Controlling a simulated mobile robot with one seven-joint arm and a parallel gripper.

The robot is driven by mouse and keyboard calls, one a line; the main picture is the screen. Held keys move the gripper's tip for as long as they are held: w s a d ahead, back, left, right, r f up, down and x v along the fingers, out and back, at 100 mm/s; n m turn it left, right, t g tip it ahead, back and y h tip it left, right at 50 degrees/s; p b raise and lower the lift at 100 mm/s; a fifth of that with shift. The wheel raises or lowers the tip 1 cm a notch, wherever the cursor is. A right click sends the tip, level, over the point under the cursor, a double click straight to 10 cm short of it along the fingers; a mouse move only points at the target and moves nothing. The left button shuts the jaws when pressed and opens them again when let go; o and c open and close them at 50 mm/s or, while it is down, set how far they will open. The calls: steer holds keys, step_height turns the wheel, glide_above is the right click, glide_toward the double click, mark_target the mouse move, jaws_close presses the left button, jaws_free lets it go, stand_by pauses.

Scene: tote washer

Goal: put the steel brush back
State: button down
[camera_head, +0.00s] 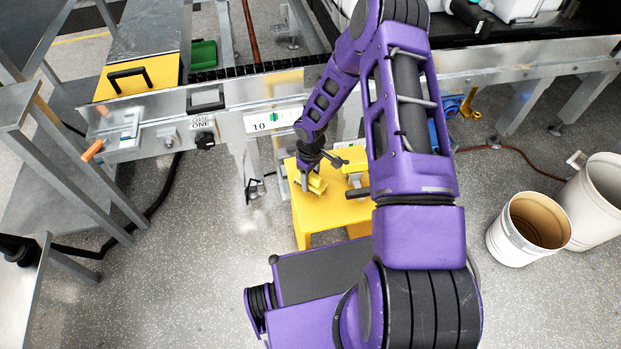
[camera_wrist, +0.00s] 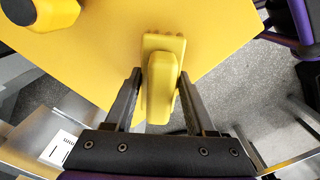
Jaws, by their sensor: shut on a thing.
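My gripper (camera_head: 312,184) is shut on a yellow brush-like tool (camera_wrist: 161,82), with one dark finger on each side of its narrow yellow handle. The tool has a wider notched end at the top of the wrist view. I see no bristles, so I cannot confirm that it is the steel brush. In the head view the tool (camera_head: 318,186) is at the left part of a yellow stand (camera_head: 310,219). I cannot tell whether it touches the top. A second yellow object with a dark part (camera_wrist: 45,12) is on the stand, at the upper left of the wrist view.
A metal conveyor frame (camera_head: 270,92) runs behind the stand. A beige bucket (camera_head: 510,240) and a pale bin (camera_head: 602,195) stand on the floor at right. A green bin (camera_head: 203,55) is beyond the frame. Steel shelving (camera_head: 75,165) stands at left, with open floor between.

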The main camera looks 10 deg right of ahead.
steer(key=shift+f+b, duration=0.55)
steer(key=shift+f, duration=0.1)
steer(key=shift+f, duration=0.1)
stand_by(0.3)
jaws_free()
stand_by(0.7)
steer(key=shift+r+p, duration=2.9)
steer(key=shift+r, duration=1.6)
